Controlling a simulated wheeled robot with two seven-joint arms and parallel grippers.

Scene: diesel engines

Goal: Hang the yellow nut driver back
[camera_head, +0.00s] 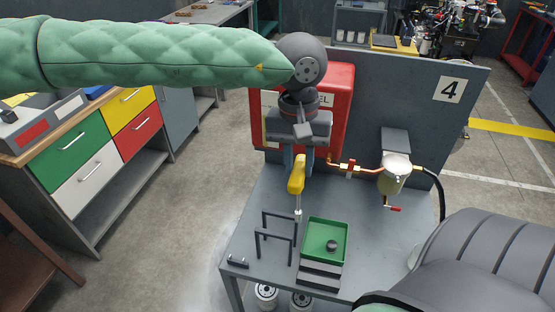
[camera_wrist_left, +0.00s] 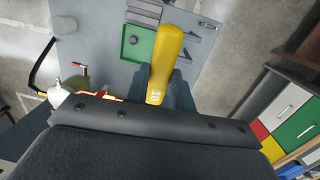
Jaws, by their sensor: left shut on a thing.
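The yellow nut driver (camera_head: 296,176) hangs from my left gripper (camera_head: 302,162), handle up and thin metal shaft pointing down. The gripper is shut on the upper part of the handle. The driver is above the grey bench, in front of the red tank. In the left wrist view, the yellow handle (camera_wrist_left: 166,58) sits between the dark fingers and hides part of the bench. Two dark bracket frames (camera_head: 276,236) stand on the bench, close to the shaft's lower end in the picture. Whether the tip touches anything cannot be told. My right gripper is out of view.
A green tray (camera_head: 318,236) with a dark round part (camera_head: 332,246) lies right of the frames. A copper pipe with a filter bowl (camera_head: 394,172) is at the bench's right, before a grey panel marked 4. A coloured drawer cabinet (camera_head: 85,150) stands left.

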